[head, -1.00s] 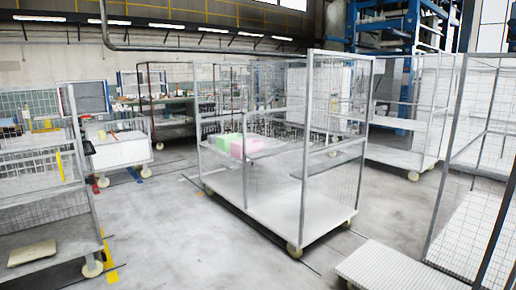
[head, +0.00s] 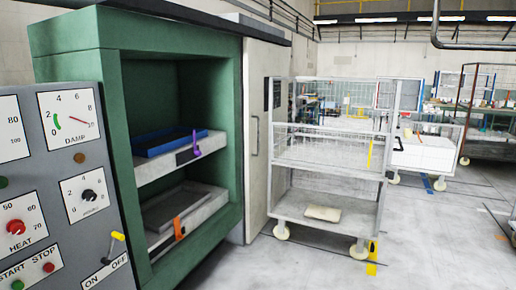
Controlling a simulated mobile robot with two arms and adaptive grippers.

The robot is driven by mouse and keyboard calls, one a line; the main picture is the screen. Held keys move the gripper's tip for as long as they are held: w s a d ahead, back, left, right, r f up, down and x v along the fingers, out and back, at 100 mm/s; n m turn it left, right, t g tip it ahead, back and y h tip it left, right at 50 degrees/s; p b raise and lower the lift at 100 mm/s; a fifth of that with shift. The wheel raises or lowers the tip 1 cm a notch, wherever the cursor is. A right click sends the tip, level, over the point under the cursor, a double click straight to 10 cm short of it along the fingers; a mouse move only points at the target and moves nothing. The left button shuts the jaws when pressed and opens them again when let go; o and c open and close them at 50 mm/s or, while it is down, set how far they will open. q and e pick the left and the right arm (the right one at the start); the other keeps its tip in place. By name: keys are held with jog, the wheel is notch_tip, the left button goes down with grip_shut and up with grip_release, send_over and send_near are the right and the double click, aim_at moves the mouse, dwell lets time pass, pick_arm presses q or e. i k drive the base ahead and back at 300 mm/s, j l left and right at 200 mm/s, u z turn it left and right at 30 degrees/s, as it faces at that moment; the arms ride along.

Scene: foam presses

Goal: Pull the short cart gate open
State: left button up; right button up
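A grey wire-mesh cart (head: 351,228) stands right of the green press, on pale wheels. A short mesh panel (head: 325,150) spans its front at mid height, above the open lower deck; it looks like the short gate and appears closed. A yellow strip (head: 370,153) is on the cart's right side. A cream flat piece (head: 323,213) lies on the lower deck. Neither of my grippers is in view.
A green press (head: 112,130) with a blue tray (head: 170,143) and a grey control panel (head: 62,190) fill the left. A white cart (head: 425,152) stands behind right. The floor at front right is clear.

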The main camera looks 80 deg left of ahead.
aim_at(273, 124)
jog(key=u, duration=2.1)
jog(key=i+u, duration=0.15)
jog(key=i+l, duration=0.15)
jog(key=i, duration=0.3)
jog(key=i+l, duration=0.15)
jog(key=i, duration=0.3)
jog(key=i+l+u, duration=0.1)
jog(key=i, duration=0.3)
jog(key=i+l, duration=0.2)
jog(key=i, duration=0.25)
